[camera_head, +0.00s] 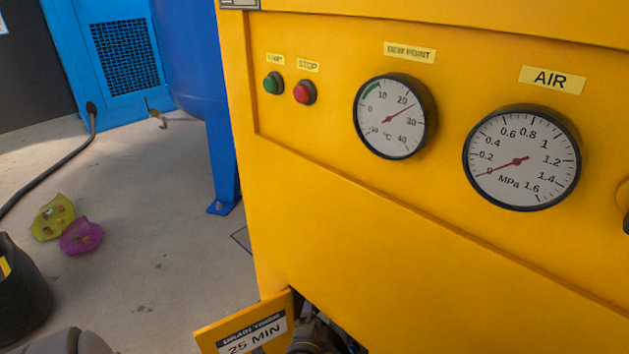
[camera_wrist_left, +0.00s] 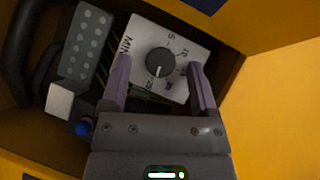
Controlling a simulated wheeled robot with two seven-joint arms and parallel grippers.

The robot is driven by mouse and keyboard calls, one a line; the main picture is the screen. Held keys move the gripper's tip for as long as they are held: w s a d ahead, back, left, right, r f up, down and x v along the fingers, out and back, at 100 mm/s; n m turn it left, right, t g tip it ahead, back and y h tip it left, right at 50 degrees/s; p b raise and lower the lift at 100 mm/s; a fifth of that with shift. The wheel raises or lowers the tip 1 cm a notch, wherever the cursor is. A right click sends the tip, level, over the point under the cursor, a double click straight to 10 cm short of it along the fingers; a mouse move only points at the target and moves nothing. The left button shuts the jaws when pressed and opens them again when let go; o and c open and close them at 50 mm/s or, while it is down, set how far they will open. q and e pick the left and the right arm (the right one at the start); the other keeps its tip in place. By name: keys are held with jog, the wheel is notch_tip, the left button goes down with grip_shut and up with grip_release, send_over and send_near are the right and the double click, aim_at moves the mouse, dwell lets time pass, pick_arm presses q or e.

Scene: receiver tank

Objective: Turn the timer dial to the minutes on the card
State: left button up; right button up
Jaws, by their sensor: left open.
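The timer dial (camera_wrist_left: 160,62) is a round dark knob with a white pointer mark, on a white plate (camera_wrist_left: 142,32) lettered MIN with small numbers around the knob. In the left wrist view the mark points down toward the gripper; the number it meets is too small to read surely. My left gripper (camera_wrist_left: 159,70) is open, its two purple-grey fingers on either side of the dial, with gaps visible. In the head view the card (camera_head: 254,336) reads "DRAIN TIMER 25 MIN" on a yellow flap (camera_head: 212,336). The dial is hidden there. My right gripper is not in view.
The dial plate lies inside a recess of the yellow cabinet (camera_head: 330,220); a grey block (camera_wrist_left: 86,40), dark hoses and a blue-capped part (camera_wrist_left: 85,128) are beside it. Above are green (camera_head: 272,84) and red (camera_head: 304,92) buttons and two gauges (camera_head: 390,118) (camera_head: 522,160).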

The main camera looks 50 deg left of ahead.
pick_arm(q)
grip_shut()
jog(key=shift+f+m+t+y, duration=0.15)
jog(key=shift+m+t+y, duration=0.15)
jog(key=shift+m+y, duration=0.15)
dwell(0.3)
grip_release()
